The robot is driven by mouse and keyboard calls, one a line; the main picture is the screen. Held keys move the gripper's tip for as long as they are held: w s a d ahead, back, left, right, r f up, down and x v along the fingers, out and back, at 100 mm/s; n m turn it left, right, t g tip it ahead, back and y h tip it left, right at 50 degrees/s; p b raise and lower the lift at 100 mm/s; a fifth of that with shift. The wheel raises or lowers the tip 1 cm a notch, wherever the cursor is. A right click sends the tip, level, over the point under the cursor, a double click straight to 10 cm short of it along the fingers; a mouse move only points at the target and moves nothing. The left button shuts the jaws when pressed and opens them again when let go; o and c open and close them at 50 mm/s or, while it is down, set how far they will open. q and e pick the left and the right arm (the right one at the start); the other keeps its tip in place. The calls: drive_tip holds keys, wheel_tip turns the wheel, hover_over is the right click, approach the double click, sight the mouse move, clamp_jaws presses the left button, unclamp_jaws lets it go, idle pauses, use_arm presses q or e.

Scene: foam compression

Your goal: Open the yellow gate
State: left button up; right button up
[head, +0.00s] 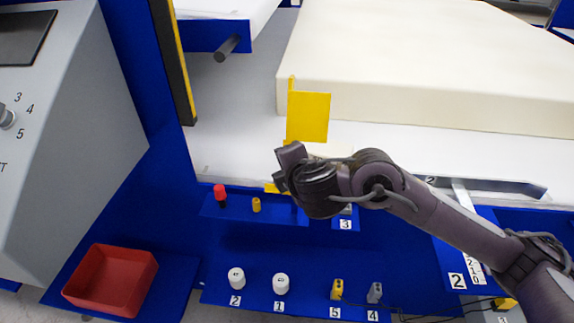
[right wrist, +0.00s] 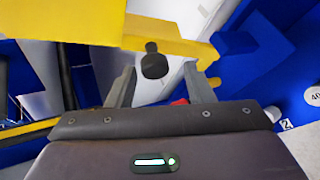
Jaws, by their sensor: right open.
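The yellow gate (head: 308,117) stands upright as a flat panel on a thin post at the front edge of the white table, before the foam block. My right gripper (head: 283,168) is just below and in front of it. In the right wrist view, a yellow bar and plate (right wrist: 170,40) cross the top. A black round knob (right wrist: 153,64) hangs from the bar between the open fingers of the gripper (right wrist: 162,78). The knob looks apart from both fingers. My gripper hides the gate's lower part in the head view. My left gripper is not in view.
The cream foam block (head: 430,70) lies on the white table behind the gate. A red knob (head: 220,192) and a small yellow knob (head: 256,205) stand on the blue ledge to the left. A red tray (head: 112,278) and white weights (head: 236,278) sit lower down.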

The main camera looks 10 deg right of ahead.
use_arm(q)
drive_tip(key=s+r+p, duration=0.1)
drive_tip(key=p, duration=0.1)
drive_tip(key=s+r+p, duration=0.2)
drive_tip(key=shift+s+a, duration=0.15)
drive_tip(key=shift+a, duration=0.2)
use_arm(e)
drive_tip(key=a+v, duration=0.1)
drive_tip(key=v, duration=0.6)
drive_tip(key=shift+s+d, duration=0.3)
drive_tip(key=shift+d, duration=0.25)
